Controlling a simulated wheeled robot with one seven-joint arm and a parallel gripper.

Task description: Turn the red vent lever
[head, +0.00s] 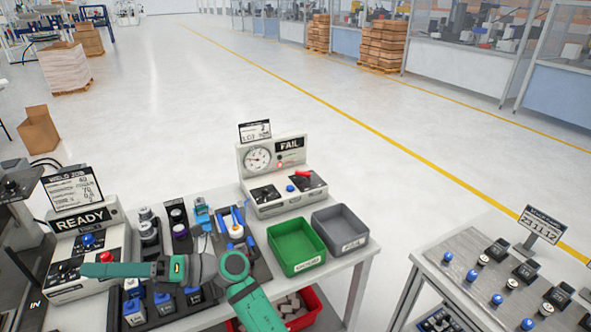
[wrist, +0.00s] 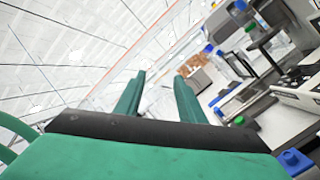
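The red vent lever (head: 303,174) is a small red handle on the right part of the grey gauge box (head: 285,197) marked FAIL, at the back of the table. My gripper (head: 88,264) is at the left of the head view, in front of the READY box and well away from the lever. In the wrist view my gripper (wrist: 160,85) shows two green fingers apart with nothing between them. I cannot make out the lever in the wrist view.
A READY box (head: 85,240) with blue and red knobs stands at the left. Several tools and parts lie on dark trays mid-table. A second table (head: 480,260) stands at the right.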

